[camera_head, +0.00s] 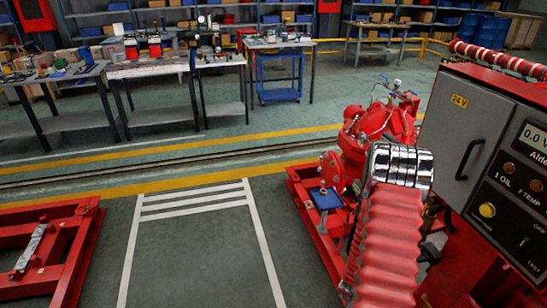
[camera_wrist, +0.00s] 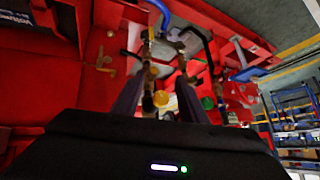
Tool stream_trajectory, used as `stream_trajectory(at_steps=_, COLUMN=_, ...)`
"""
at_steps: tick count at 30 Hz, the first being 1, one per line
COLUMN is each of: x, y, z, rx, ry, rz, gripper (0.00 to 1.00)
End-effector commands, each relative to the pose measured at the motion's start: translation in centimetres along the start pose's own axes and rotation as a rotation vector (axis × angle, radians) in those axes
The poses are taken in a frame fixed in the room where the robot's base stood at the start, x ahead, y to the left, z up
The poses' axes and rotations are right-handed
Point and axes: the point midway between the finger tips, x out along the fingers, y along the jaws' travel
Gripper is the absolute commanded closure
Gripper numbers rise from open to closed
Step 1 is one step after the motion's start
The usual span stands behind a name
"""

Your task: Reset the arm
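My gripper (camera_wrist: 164,78) shows in the wrist view with its two grey fingers apart and nothing clearly held between them. Behind the fingers are brass pipe fittings (camera_wrist: 153,72) and a yellow-orange round part (camera_wrist: 160,98), blurred. I cannot tell whether the fingers touch them. A blue lever (camera_wrist: 158,12) is above the fingers, and a second blue lever (camera_wrist: 262,68) is to the right. In the head view the red pumpset (camera_head: 380,125) stands right of the middle. My gripper cannot be made out there.
A grey control panel (camera_head: 465,135) stands at right. A red frame (camera_head: 60,245) lies at left. Workbenches (camera_head: 150,68) line the back. The floor (camera_head: 200,255) between is clear.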

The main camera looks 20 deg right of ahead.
Motion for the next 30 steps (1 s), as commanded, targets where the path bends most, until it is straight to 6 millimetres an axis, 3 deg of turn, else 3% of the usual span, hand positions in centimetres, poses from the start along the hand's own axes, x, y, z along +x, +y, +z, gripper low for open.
stream_trajectory(at_steps=6, x=-3.9, y=-6.1, z=-1.5, rx=-0.069, ry=-0.054, rz=-0.1, gripper=0.61)
stream_trajectory(at_steps=15, x=-10.4, y=-13.0, z=-2.2, rx=-0.185, ry=-0.128, rz=-0.224, gripper=0.61)
stream_trajectory(at_steps=24, x=-18.1, y=-18.1, z=-2.2, rx=-0.322, ry=-0.193, rz=-0.337, gripper=0.61)
stream_trajectory(at_steps=30, x=-23.6, y=-20.3, z=-1.8, rx=-0.423, ry=-0.229, rz=-0.406, gripper=0.61)
